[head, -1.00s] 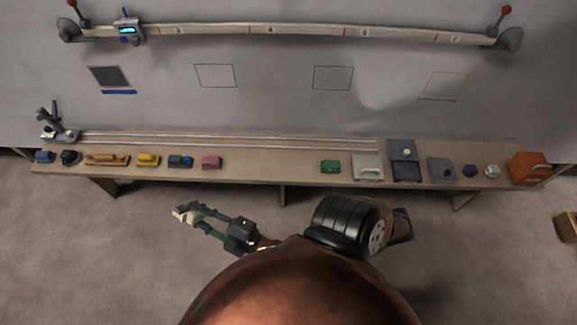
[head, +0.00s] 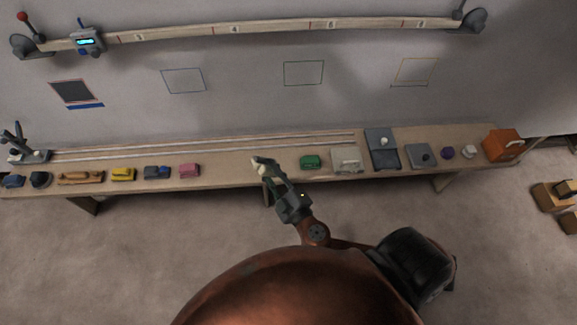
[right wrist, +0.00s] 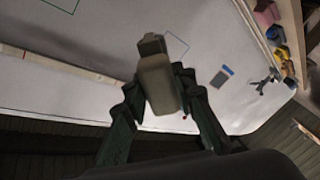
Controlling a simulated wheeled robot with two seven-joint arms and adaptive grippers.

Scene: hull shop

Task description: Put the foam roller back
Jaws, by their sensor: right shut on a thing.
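My right gripper (head: 267,170) is shut on a pale cream thing (head: 259,165), which I take to be the foam roller. In the head view it shows at the bench's front edge, between the pink block and the green block. In the right wrist view the cream thing (right wrist: 159,82) sits between the two dark fingers (right wrist: 163,100), with a narrower end pointing away. Its far side is hidden. My left gripper is in neither view.
The long bench (head: 225,178) carries a pink block (head: 189,170), a green block (head: 310,162), a white tray (head: 346,160), grey holders (head: 383,157) and an orange box (head: 503,145). The bench between pink and green is clear. Outlined squares (head: 303,73) mark the wall.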

